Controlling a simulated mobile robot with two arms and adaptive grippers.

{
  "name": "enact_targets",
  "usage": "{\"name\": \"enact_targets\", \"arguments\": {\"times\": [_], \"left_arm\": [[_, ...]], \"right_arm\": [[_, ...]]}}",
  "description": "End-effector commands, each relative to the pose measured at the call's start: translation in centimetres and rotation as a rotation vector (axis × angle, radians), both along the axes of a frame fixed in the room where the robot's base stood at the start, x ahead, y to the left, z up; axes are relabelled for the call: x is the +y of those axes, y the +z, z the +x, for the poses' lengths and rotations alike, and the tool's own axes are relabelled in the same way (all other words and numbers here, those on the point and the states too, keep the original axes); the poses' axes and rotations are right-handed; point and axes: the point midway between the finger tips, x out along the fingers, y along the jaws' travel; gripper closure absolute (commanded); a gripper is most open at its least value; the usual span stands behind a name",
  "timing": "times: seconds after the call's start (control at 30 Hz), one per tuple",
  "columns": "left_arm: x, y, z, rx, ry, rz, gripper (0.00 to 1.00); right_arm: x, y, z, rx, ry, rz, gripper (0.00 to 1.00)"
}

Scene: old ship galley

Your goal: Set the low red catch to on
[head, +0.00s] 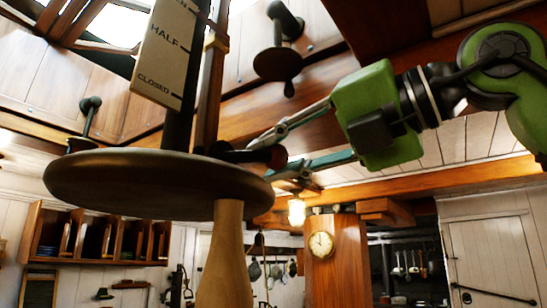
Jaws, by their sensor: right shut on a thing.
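A dark bar with a dull red end (277,157), which looks like the low red catch, sticks out just above the rim of a large dark round disc (120,180). My right gripper (264,160) reaches in from the right. Its two long fingers close on the red end, one above and one below. The lower fingertip is partly hidden by the disc rim. I cannot read any on or off mark by the catch. My left gripper is not in view.
A pale wooden handle (227,255) hangs below the disc. A plate marked HALF and CLOSED (166,50) and a wooden upright (207,85) rise above it. Dark fittings (277,62) sit on the planked wall behind. A clock (321,245) and shelves (95,236) stand farther back.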

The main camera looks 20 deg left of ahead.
Motion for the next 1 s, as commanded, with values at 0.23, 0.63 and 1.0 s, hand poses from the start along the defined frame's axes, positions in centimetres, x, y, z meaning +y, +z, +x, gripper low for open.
{"name": "enact_targets", "arguments": {"times": [0.23, 0.63, 1.0], "left_arm": [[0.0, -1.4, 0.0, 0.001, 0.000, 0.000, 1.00], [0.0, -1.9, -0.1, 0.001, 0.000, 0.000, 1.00], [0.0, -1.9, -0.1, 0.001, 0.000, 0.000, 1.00]], "right_arm": [[-0.1, -1.0, 0.2, 0.137, -0.002, 0.055, 1.00], [-0.1, -1.4, 0.2, 0.219, -0.001, 0.084, 1.00], [-0.1, -1.5, 0.2, 0.222, 0.000, 0.082, 0.74]]}}
